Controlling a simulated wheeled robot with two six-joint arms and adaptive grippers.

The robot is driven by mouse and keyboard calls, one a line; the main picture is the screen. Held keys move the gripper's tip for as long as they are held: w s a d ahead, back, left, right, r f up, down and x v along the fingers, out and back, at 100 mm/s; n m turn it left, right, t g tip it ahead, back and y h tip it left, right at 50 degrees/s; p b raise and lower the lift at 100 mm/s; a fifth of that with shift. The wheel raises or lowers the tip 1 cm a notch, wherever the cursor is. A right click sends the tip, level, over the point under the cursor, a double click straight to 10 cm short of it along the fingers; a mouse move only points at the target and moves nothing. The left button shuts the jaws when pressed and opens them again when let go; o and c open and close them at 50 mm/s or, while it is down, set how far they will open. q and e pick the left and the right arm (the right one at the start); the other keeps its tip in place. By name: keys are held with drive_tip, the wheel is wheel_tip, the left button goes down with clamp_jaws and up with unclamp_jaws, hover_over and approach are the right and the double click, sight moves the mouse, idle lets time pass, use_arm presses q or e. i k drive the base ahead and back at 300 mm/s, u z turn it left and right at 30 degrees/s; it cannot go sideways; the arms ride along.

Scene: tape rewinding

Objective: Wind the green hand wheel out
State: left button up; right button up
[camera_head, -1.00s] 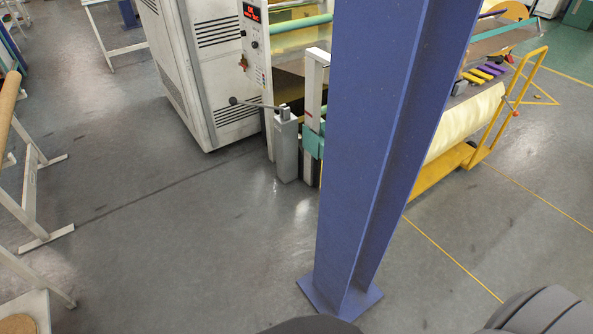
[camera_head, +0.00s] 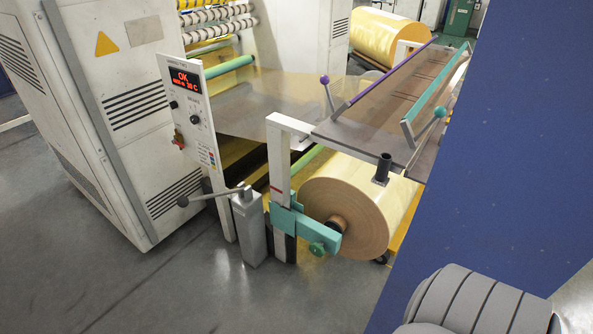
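The green hand wheel (camera_head: 318,249) is small and sits low on the teal clamp arm (camera_head: 308,226), just below the end of a large tan film roll (camera_head: 350,205). Its front face shows, and nothing covers it. How far it is wound cannot be told. Neither of my grippers shows in the view. A grey ribbed part of my own arm appears at the lower right, well apart from the wheel.
A wide blue column (camera_head: 490,170) fills the right side. A white machine cabinet (camera_head: 110,110) is at left. Clear grey floor (camera_head: 230,300) lies in front.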

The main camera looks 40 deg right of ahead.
sight(317, 250)
drive_tip(key=z, duration=0.4)
drive_tip(key=i, duration=1.45)
drive_tip(key=z, duration=1.15)
drive_tip(key=i, duration=0.9)
drive_tip(key=z, duration=0.45)
